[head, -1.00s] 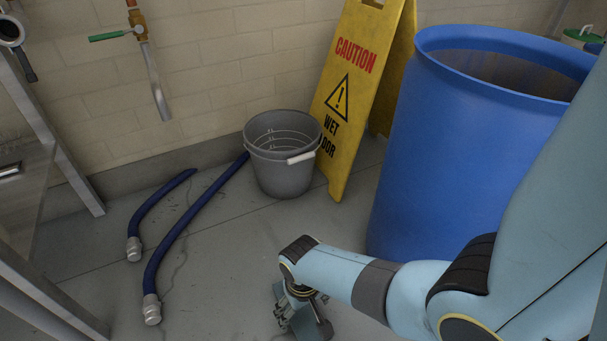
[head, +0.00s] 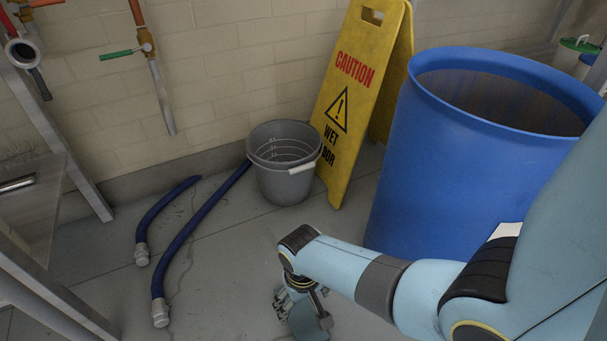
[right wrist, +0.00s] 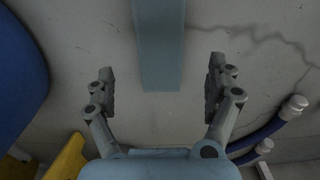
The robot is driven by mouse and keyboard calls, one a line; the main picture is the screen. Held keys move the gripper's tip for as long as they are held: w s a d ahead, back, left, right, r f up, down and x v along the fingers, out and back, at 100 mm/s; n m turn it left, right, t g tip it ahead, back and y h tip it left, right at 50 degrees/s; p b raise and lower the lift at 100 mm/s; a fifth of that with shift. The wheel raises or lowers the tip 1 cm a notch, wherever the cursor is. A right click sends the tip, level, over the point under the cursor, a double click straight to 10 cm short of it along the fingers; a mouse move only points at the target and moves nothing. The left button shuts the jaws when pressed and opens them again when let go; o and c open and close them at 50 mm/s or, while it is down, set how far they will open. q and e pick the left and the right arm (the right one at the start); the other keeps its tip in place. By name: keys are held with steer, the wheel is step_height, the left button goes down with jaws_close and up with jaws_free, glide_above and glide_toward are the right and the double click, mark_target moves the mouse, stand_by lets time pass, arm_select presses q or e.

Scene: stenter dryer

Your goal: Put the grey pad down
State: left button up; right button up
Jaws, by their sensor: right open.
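My right gripper (head: 302,316) hangs low over the grey floor, left of the blue barrel, partly hidden by my own arm in the head view. In the right wrist view its two fingers (right wrist: 161,88) are spread wide apart. A flat blue-grey bar (right wrist: 161,42), which looks to be the grey pad, comes in from the top edge and ends between the fingers. Gaps show on both sides, so neither finger touches it there. Its far end is out of frame. I cannot tell its height above the floor. My left gripper is not in view.
The blue barrel (head: 455,160) stands close on the right. A yellow caution sign (head: 350,90) and a grey bucket (head: 284,170) stand by the wall. Two blue hoses (head: 190,235) lie left of the gripper. Metal frame legs (head: 60,150) stand at far left. Floor between hoses and gripper is clear.

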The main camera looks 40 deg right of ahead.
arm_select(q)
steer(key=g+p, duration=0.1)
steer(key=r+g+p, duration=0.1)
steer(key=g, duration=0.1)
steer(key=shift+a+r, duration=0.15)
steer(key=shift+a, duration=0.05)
arm_select(e)
steer(key=s+d+r+n+t, duration=0.1)
steer(key=s+r+t, duration=0.1)
steer(key=r, duration=0.7)
steer(key=s+r+n+t, duration=0.1)
steer(key=s+r+t, duration=0.2)
steer(key=r, duration=0.6)
steer(key=s+d+r+n+t, duration=0.1)
steer(key=s+r+t, duration=0.2)
steer(key=r, duration=0.6)
steer(key=shift+s+d+r+n, duration=0.3)
steer(key=shift+s+d+r, duration=0.1)
steer(key=shift+s, duration=0.8)
